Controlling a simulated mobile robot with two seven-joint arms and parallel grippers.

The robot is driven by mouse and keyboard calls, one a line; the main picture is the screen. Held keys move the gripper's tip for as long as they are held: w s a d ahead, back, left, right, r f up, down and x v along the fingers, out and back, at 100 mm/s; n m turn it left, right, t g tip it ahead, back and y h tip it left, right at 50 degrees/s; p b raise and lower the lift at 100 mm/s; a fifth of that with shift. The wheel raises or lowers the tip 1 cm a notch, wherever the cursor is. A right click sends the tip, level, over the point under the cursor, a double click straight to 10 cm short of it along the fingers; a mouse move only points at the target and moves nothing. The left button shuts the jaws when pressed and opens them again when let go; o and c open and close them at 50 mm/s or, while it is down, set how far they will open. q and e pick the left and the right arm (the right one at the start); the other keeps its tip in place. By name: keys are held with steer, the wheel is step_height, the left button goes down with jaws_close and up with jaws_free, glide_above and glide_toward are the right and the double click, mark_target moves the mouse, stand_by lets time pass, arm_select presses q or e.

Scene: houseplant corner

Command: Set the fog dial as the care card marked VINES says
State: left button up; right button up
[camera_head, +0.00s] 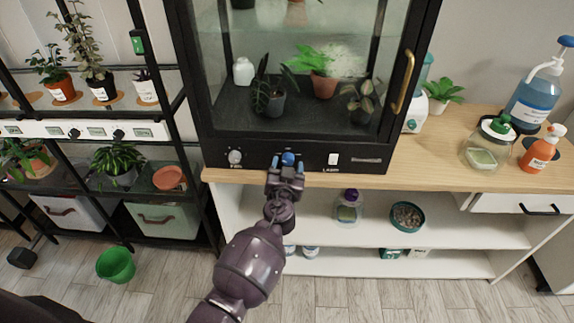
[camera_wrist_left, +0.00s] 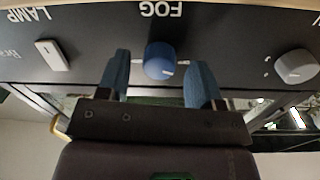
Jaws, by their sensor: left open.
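The fog dial (camera_wrist_left: 160,60) is a blue knob under the word FOG, upside down in the left wrist view. It also shows in the head view (camera_head: 288,158) on the black front panel of the glass plant cabinet (camera_head: 215,155). My left gripper (camera_head: 287,166) is at the dial. In the left wrist view its blue fingers (camera_wrist_left: 160,82) are open, one on each side of the knob, with gaps between. Pale marks flank the knob; its exact setting is too small to tell. I cannot make out a care card marked VINES. My right gripper is not in view.
A white-grey fan knob (camera_head: 235,157) and a white lamp switch (camera_head: 333,159) flank the dial. The wooden counter (camera_head: 440,150) holds bottles and a jar on the right. A black plant rack (camera_head: 185,110) stands left. A green bucket (camera_head: 116,264) is on the floor.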

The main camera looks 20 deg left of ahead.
arm_select(q)
steer(key=shift+w, duration=0.3)
steer(key=c, duration=0.9)
